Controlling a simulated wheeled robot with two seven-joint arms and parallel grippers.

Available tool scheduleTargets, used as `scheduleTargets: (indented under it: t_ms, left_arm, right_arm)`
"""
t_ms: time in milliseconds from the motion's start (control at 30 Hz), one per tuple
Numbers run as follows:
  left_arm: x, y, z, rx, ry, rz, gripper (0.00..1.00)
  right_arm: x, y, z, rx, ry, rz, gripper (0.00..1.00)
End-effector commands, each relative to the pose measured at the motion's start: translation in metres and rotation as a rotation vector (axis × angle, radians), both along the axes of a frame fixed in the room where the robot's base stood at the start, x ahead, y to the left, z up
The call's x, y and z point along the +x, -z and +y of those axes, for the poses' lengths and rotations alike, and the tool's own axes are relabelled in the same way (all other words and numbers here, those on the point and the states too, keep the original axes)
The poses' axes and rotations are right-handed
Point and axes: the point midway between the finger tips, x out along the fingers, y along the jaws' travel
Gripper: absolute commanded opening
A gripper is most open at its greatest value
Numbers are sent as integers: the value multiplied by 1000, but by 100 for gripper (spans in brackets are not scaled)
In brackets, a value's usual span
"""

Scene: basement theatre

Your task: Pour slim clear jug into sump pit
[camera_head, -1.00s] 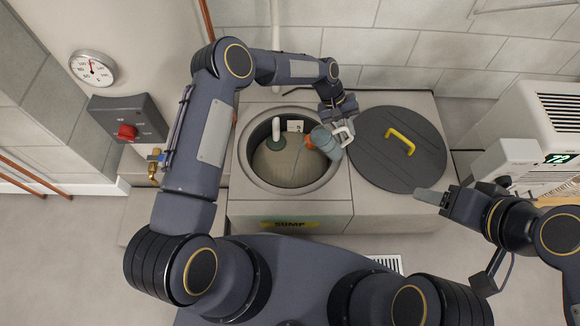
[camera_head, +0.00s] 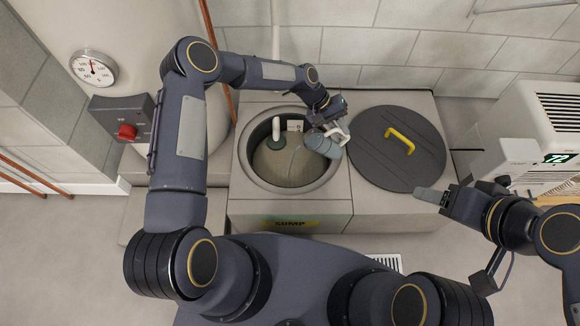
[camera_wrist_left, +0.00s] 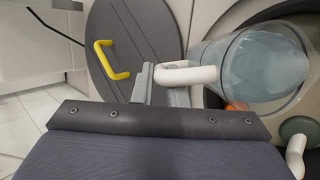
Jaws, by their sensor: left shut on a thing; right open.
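The slim clear jug (camera_head: 322,143) is bluish and see-through with a white handle. It is tilted over the right side of the open round sump pit (camera_head: 256,178). My left gripper (camera_head: 338,129) is shut on the handle; in the left wrist view the jug (camera_wrist_left: 262,66) lies on its side beside the finger, with bluish content showing. Murky liquid fills the pit's bottom, with a white pipe (camera_head: 276,128) standing in it. Whether liquid is leaving the jug is hard to tell. My right gripper (camera_head: 432,195) is open and empty, right of the pit in front of the lid.
A dark round lid (camera_head: 372,160) with a yellow handle (camera_head: 400,140) lies right of the pit. A white appliance with a green display (camera_head: 556,158) stands at the right. A grey box with a red knob (camera_head: 127,132) and a gauge (camera_head: 93,68) are at the left.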

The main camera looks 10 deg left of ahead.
Motion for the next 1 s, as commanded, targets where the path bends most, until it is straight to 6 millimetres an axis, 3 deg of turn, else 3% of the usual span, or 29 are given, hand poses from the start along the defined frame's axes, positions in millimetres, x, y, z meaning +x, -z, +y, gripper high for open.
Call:
scheduleTargets:
  t_ms: [1000]
  left_arm:
    - [-6,-3,11,-156,0,-75,0]
  right_arm:
    - [0,11,0,0,0,0,60]
